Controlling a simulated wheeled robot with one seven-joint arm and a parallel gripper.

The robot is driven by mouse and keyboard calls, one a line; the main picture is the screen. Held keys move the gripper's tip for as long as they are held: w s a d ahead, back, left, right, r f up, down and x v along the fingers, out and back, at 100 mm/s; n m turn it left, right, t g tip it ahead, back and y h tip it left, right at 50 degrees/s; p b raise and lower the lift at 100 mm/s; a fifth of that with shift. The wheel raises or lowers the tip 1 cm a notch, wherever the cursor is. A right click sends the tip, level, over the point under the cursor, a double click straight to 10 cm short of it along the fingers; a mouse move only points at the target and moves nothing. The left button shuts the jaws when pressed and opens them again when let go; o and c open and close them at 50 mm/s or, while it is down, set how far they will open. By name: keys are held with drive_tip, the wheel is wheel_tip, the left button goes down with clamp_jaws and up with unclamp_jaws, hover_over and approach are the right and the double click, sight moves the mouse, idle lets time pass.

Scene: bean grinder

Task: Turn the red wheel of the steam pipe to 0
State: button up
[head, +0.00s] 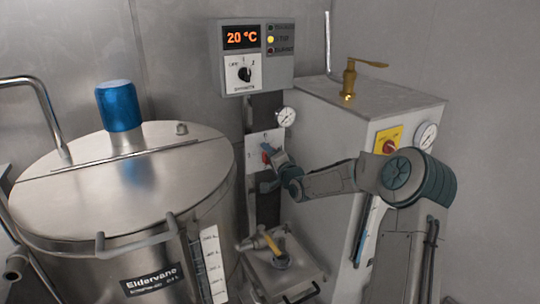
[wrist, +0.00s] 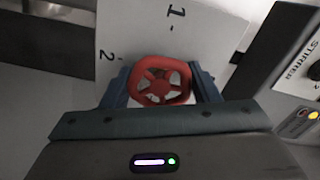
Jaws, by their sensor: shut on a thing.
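The red wheel (wrist: 160,64) is a small spoked handwheel in front of a white plate (wrist: 200,25) marked 1 and 2 in the wrist view. No 0 mark is visible there. In the head view the red wheel (head: 265,157) shows only as a small red patch beside my gripper on the white plate (head: 253,142). My gripper (wrist: 162,85) has its blue-grey fingers on either side of the wheel and is shut on it. My gripper (head: 267,172) also shows in the head view, with the arm reaching in from the right.
A control box (head: 257,55) above reads 20 °C. A gauge (head: 286,116) sits close to the plate. A steel tank (head: 120,190) stands at left, a grey cabinet (head: 330,215) with a brass lever (head: 349,78) at right. A small steel unit (head: 282,268) is below.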

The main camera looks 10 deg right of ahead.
drive_tip(key=shift+m, duration=0.6)
drive_tip(key=o, duration=1)
drive_tip(key=shift+s, duration=0.1)
drive_tip(key=v, duration=1.3)
drive_tip(key=shift+s+d, duration=0.15)
drive_tip(key=shift+s, duration=0.15)
